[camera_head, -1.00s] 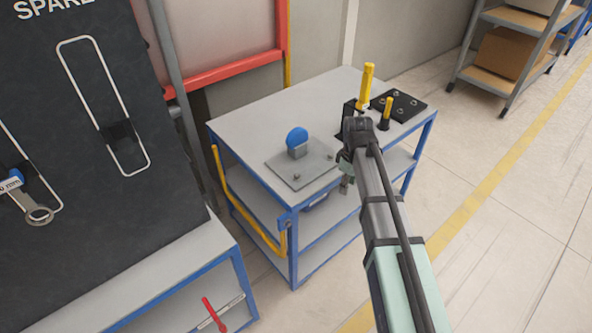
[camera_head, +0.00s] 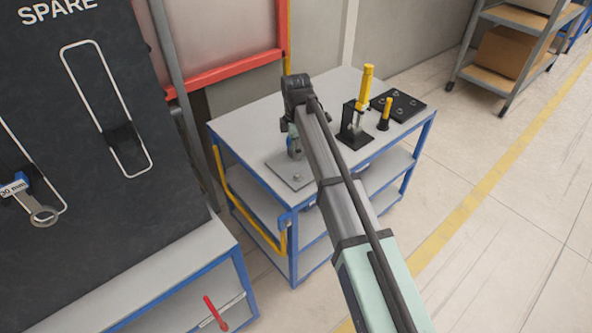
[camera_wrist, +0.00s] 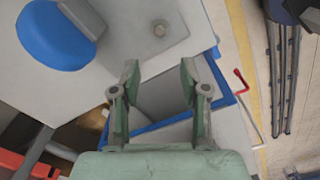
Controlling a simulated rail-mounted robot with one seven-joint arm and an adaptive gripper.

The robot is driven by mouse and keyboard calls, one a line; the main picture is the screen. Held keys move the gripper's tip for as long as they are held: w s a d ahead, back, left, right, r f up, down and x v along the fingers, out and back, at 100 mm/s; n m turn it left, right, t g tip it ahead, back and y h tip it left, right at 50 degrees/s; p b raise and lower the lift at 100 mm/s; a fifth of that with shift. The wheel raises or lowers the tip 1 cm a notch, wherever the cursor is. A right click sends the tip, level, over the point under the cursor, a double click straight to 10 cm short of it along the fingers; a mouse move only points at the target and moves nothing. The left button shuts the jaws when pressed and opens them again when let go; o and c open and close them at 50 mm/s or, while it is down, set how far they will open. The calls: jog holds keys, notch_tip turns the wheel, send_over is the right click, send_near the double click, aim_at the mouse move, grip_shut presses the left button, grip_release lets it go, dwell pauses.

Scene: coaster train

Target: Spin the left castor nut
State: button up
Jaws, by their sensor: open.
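The castor is in the wrist view at upper left, with a blue wheel (camera_wrist: 58,35) and a grey bracket, on a grey plate (camera_head: 286,172) on the cart top. One small nut (camera_wrist: 159,28) stands on the plate, to the right of the wheel in the wrist view; it also shows near the plate's front corner in the head view (camera_head: 297,178). My gripper (camera_wrist: 160,72) is open and empty, with the nut beyond the gap between its fingertips, apart from them.
The blue-framed cart (camera_head: 240,115) also carries a yellow-handled clamp (camera_head: 358,115), a smaller yellow-handled piece (camera_head: 385,113) and a black plate with several studs (camera_head: 402,104). A dark tool board (camera_head: 85,190) with a hanging spanner stands at left. A red-handled tool (camera_head: 214,314) is below it.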

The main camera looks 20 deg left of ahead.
aim_at(296, 175)
notch_tip(296, 175, down, 10)
jog(key=shift+f+p, duration=0.25)
jog(key=shift+p, duration=0.85)
grip_shut()
